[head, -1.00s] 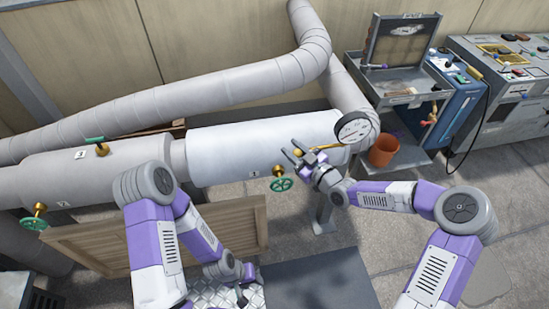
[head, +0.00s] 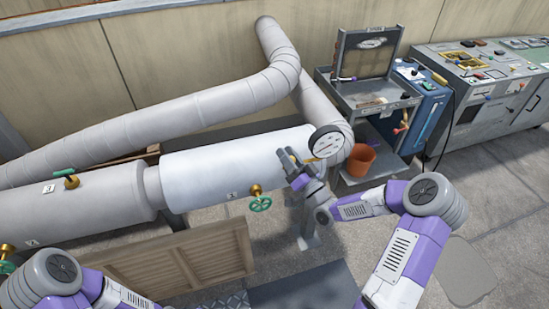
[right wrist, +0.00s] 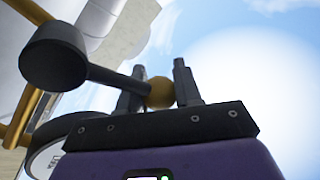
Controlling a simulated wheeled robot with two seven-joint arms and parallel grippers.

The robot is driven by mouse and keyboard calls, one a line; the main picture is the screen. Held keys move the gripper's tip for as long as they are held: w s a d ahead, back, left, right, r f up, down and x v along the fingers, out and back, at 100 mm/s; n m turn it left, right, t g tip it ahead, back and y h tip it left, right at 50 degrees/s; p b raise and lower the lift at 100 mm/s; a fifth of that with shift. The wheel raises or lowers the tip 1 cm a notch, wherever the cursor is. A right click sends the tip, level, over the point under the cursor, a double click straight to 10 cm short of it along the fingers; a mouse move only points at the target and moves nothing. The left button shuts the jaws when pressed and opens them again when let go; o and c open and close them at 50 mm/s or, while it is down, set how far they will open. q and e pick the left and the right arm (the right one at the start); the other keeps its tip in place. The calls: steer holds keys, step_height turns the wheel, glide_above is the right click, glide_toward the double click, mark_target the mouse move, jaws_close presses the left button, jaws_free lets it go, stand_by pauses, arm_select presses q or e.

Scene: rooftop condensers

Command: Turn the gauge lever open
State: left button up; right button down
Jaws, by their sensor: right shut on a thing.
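The round white gauge (head: 326,141) stands at the right end of the pale tank (head: 235,158). In the right wrist view, the gauge lever (right wrist: 110,75) is a dark rod running from a round black hub to a brass ball (right wrist: 159,92). My right gripper (head: 288,157) is just left of and below the gauge. In the right wrist view, its two dark fingers (right wrist: 157,80) stand on either side of the ball, shut on the lever end. In the head view the fingers hide the ball. My left gripper is out of view.
A green handwheel (head: 260,204) hangs below the tank, left of my right gripper. A green-handled valve (head: 66,178) sits on the left pipe. An orange bucket (head: 361,159) stands in the grey cart (head: 378,183). A slatted wooden panel (head: 185,264) stands below the tank.

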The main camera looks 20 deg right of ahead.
steer(key=shift+s+d+f+m+t+h, duration=0.15)
steer(key=shift+d+m+t+h, duration=0.2)
steer(key=shift+m, duration=0.65)
steer(key=c, duration=1)
jaws_free()
steer(key=shift+o, duration=1.1)
steer(key=shift+d, duration=0.1)
steer(key=v, duration=0.7)
steer(key=shift+s+p, duration=0.2)
steer(key=shift+p, duration=0.1)
